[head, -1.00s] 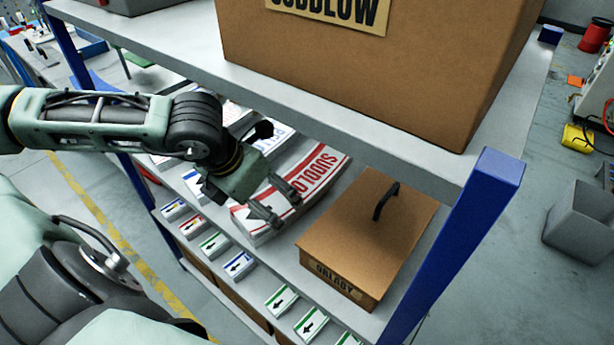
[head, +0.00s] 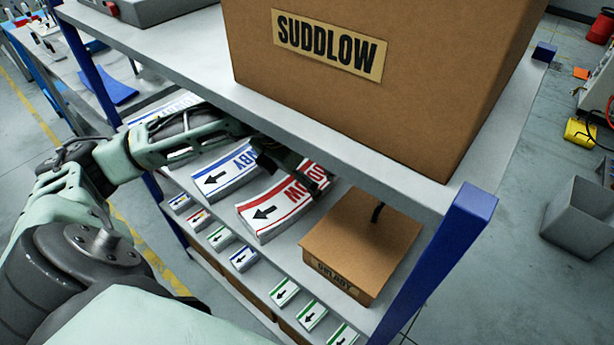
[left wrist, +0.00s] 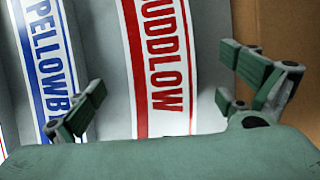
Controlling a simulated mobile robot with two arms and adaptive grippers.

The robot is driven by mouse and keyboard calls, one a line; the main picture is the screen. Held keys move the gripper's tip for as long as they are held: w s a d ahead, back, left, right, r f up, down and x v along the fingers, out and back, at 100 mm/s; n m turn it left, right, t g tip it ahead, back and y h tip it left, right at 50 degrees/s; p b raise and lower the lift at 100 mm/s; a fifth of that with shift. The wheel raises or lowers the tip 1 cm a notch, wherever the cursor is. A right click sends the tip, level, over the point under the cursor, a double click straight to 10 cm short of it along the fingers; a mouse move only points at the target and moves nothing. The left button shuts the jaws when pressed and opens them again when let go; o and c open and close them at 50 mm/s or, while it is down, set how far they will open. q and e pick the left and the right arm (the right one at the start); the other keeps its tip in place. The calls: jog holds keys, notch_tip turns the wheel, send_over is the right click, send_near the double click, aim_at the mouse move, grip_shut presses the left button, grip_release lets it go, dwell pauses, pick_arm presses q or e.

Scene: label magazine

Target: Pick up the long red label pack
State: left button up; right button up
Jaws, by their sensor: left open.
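The long red label pack (head: 268,208) lies on the middle shelf, white with red stripes, red lettering and a black arrow at its front end. In the left wrist view the pack (left wrist: 158,70) reads "SUDDLOW" and runs between my finger pairs. My left gripper (head: 298,172) reaches under the upper shelf over the pack's rear part, which the arm and shelf edge partly hide. In the left wrist view the gripper (left wrist: 165,100) is open, with a finger on each side of the pack and nothing held. My right gripper is not in view.
A blue label pack (head: 225,176) lies just left of the red one. A brown box (head: 362,240) with a black handle stands close on its right. The upper shelf (head: 350,160) with a large SUDDLOW box (head: 400,100) overhangs. Small label packs (head: 284,292) line the front edge.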

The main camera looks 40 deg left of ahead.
pick_arm(q)
jog(key=shift+w+f, duration=0.1)
jog(key=shift+w, duration=0.3)
jog(key=p+x, duration=0.1)
jog(key=x, duration=0.3)
jog(key=shift+w+f, duration=0.1)
jog(key=shift+f, duration=0.3)
jog(key=c, duration=1.8)
jog(key=shift+r, duration=0.15)
